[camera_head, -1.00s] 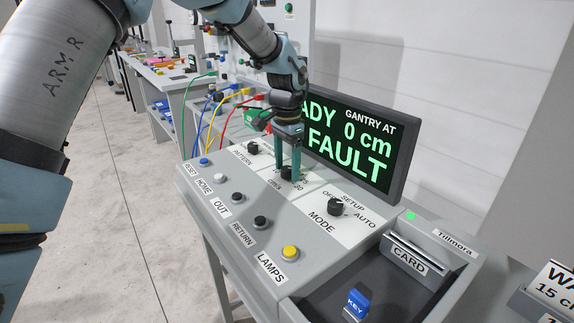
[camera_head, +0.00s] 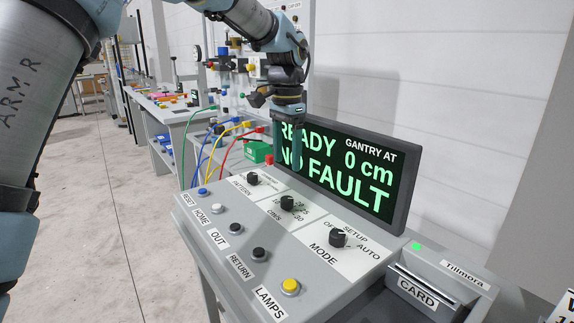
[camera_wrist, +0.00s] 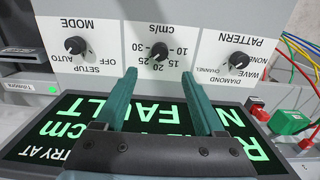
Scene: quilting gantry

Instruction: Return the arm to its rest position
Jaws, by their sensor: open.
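My gripper (camera_head: 288,150) is in front of the display screen (camera_head: 340,165), above the middle cm/s knob (camera_head: 287,202) of the grey control panel. In the wrist view my gripper (camera_wrist: 165,85) has its two teal fingers apart, with nothing between them. The cm/s knob (camera_wrist: 159,50) shows beyond the fingertips, apart from them. The pattern knob (camera_head: 252,179) and mode knob (camera_head: 339,238) stand to either side. My arm reaches in from the upper left. The screen reads READY, NO FAULT and GANTRY AT 0 cm, partly covered by my gripper.
Push buttons, including the yellow lamps button (camera_head: 290,286), line the panel's left edge. A card slot (camera_head: 418,284) is at the lower right. Coloured cables and a green block (camera_head: 258,151) are behind the panel. The floor (camera_head: 110,220) to the left is clear.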

